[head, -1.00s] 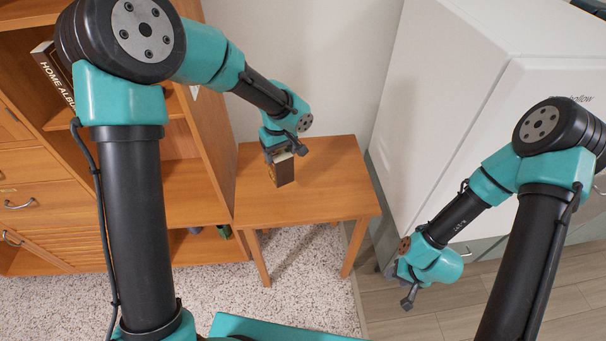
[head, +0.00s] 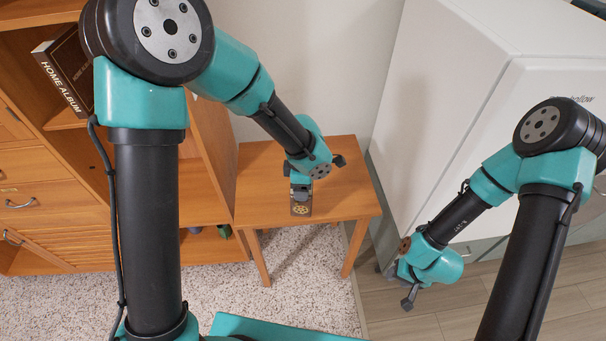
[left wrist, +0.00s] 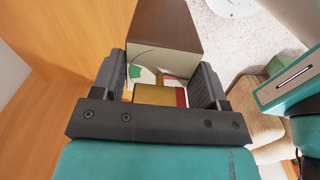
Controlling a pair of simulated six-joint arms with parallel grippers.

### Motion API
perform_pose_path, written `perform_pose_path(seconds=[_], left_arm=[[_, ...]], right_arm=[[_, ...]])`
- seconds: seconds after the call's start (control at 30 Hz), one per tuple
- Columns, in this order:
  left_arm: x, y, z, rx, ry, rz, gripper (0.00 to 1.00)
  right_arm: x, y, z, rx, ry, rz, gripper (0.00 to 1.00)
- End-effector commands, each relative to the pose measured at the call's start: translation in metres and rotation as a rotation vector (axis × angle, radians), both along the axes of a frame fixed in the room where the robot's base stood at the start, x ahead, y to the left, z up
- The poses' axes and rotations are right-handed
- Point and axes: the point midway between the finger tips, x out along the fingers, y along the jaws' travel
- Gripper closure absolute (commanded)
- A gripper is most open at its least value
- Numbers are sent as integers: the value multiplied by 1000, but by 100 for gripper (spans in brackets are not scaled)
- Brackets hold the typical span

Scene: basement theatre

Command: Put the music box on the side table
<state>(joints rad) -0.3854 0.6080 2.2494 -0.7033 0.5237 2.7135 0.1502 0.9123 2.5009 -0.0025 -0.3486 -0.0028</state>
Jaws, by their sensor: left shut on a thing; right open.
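The music box (head: 301,208) is a small dark brown box with a gold emblem on the face showing in the head view. My left gripper (head: 301,189) is shut on it, above or at the side table (head: 345,200); I cannot tell whether the box touches the top. In the left wrist view, the box (left wrist: 168,28) shows brown and cream sides between the fingers of my left gripper (left wrist: 162,78), with a gold part close to the palm. My right gripper (head: 410,299) is open and empty, low at the right, away from the table.
A wooden shelf unit (head: 215,150) with a black album (head: 66,78) stands left of the table. A white cabinet or fridge (head: 465,110) stands to its right. The visible tabletop around the box is bare. Speckled carpet (head: 305,290) lies in front.

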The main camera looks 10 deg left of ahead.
Motion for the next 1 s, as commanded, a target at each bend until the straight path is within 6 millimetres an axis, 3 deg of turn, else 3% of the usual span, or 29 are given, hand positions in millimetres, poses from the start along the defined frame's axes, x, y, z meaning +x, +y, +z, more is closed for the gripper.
perform_pose_path(seconds=[0.27, 0.67, 0.87, 1.0], left_arm=[[-16, -11, -5, -5, 4, 164, 84], [-16, -12, -6, -6, 4, 181, 84], [2, -8, -8, -6, 4, 183, 84], [29, -4, -10, -7, 3, 184, 84]], right_arm=[[0, 0, 0, 0, 0, 0, 57], [0, 0, 0, 0, 0, 0, 57], [0, 0, 0, 0, 0, 0, 57], [0, 0, 0, 0, 0, 0, 57]])
